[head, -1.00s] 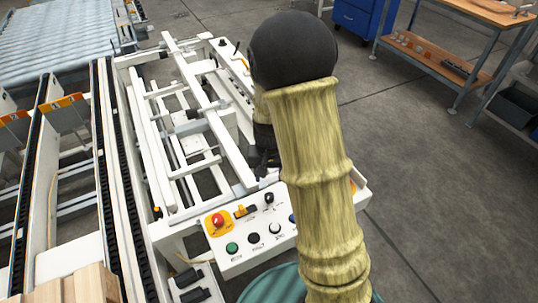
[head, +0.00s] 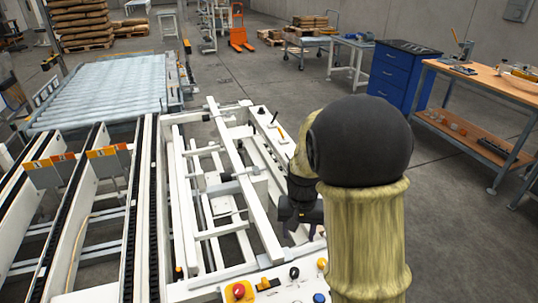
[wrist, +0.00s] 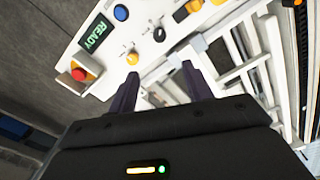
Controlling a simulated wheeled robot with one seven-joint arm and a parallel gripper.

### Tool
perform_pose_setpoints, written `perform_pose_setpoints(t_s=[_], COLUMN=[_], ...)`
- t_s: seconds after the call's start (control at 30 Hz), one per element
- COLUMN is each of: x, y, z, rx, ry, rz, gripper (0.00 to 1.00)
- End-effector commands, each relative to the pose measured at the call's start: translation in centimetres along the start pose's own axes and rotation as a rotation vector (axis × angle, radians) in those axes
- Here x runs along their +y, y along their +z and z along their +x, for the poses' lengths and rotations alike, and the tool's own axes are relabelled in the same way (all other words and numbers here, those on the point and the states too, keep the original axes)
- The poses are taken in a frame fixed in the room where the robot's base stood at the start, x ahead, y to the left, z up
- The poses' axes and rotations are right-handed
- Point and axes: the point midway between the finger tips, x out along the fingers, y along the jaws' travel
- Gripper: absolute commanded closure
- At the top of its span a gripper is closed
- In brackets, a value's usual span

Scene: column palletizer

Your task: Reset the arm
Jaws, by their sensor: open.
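My gripper (wrist: 159,82) shows in the wrist view with its two dark fingers spread apart and nothing between them. They point toward a white control panel (wrist: 128,40); I cannot tell how far away it is. In the head view my gripper (head: 301,216) is a dark shape beside the white frame machine (head: 218,205), partly hidden behind my pale yellow arm. The panel (head: 283,287) shows at the bottom edge of the head view, partly cut off, with a red button (head: 239,291). In the wrist view a small display (wrist: 96,36) reads READY.
A roller conveyor (head: 105,95) lies at the back left, with black chain conveyor rails (head: 142,205) nearer. A blue drawer cabinet (head: 398,75) and a wooden workbench (head: 490,85) stand at the right. The grey floor between machine and benches is clear.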

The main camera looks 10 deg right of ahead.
Motion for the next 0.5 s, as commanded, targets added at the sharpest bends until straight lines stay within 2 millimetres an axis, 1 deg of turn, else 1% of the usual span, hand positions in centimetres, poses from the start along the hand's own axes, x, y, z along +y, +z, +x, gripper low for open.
perform_pose_setpoints(t_s=[0.07, 0.17, 0.27, 0.4, 0.5], x=[0.1, 0.4, 1.0, 2.0, 2.6], y=[0.2, 1.2, 3.1, 6.9, 9.2], z=[-0.3, -1.5, -3.4, -6.3, -7.8], rx=[0.003, 0.021, 0.057, 0.131, 0.185], ry=[-0.002, -0.01, -0.022, -0.035, -0.035], rz=[-0.003, -0.021, -0.064, -0.151, -0.212], gripper=[0.5, 0.5, 0.5, 0.5, 0.5])
